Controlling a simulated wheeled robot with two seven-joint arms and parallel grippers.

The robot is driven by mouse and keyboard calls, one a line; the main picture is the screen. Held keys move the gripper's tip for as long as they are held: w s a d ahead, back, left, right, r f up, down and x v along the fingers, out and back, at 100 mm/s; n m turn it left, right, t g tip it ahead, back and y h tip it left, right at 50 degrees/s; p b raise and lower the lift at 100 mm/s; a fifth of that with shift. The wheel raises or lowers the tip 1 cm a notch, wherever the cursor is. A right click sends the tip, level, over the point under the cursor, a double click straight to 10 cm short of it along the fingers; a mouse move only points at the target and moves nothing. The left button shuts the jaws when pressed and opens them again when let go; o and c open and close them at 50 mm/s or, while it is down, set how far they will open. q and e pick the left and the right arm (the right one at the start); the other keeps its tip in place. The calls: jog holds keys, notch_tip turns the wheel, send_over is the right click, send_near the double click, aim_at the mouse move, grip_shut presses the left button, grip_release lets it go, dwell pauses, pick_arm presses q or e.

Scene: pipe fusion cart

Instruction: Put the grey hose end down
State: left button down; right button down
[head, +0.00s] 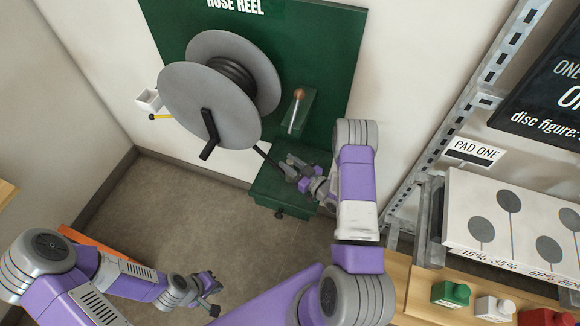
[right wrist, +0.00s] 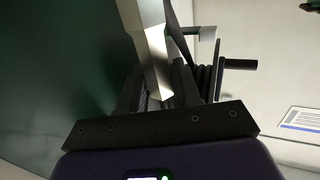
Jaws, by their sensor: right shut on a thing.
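My right gripper (head: 291,168) is shut on the grey hose end, just in front of the green wall panel and above the green box. In the right wrist view a light grey angular piece (right wrist: 150,50), which looks like the hose end, stands up between the dark fingers. The dark hose (head: 266,157) runs from the reel down to this gripper. The fingers hide part of the hose end. My left gripper (head: 212,291) is low at the left, empty, with its fingers apart.
The grey hose reel (head: 205,105) with its black crank is on the green panel (head: 320,60). The green box (head: 272,194) sits below it. A wooden bench (head: 425,290) with coloured blocks is at right.

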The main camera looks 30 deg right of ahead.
jog(key=shift+f, duration=0.65)
jog(key=shift+f, duration=0.15)
jog(key=c, duration=0.8)
grip_release()
jog(key=shift+s+d+r, duration=0.15)
jog(key=shift+r, duration=0.05)
jog(key=p+v, duration=0.1)
jog(key=v, duration=1)
jog(key=shift+s, duration=0.3)
